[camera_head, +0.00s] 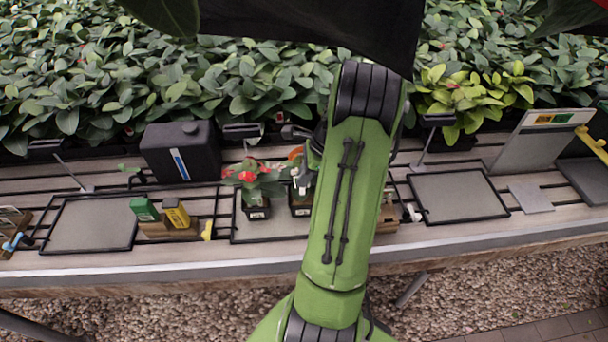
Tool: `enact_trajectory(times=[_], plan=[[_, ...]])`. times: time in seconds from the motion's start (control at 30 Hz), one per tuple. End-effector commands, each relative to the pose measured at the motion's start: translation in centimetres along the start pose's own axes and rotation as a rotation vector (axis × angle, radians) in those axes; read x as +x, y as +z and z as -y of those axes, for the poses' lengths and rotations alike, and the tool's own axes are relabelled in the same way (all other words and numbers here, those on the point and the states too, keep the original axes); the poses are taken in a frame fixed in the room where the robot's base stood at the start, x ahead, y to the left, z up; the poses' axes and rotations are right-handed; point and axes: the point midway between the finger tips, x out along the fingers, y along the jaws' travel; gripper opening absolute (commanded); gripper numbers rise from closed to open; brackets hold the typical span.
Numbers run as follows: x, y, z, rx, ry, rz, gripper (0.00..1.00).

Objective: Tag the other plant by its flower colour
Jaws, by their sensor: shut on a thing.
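A red-flowered plant (255,182) stands upright in a small black pot (257,211) on a grey mat (240,230) at the middle of the bench. A second black pot (300,206) stands just right of it, partly hidden by my arm. An orange patch (296,153) shows above that pot, perhaps its flower. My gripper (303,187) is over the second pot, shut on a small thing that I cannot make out. A green block (144,209) and a yellow block (176,212), perhaps tag packs, stand on a wooden holder (168,231) to the left.
A black box (181,150) stands behind the holder. A framed grey mat (92,224) at left and another (458,195) at right are clear. A tilted board with coloured labels (538,140) stands at far right. Dense foliage (150,75) lines the back; a large dark shape overhangs the top.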

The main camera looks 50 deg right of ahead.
Motion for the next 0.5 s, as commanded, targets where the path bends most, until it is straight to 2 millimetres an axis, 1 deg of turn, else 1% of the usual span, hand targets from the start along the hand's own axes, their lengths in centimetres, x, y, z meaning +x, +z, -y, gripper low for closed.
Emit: enact_trajectory(times=[0.23, 0.5], plan=[[0.2, -0.1, 0.0, 0.000, 0.000, 0.000, 0.00], [2.0, -0.8, 0.0, 0.002, 0.002, 0.000, 0.00]])
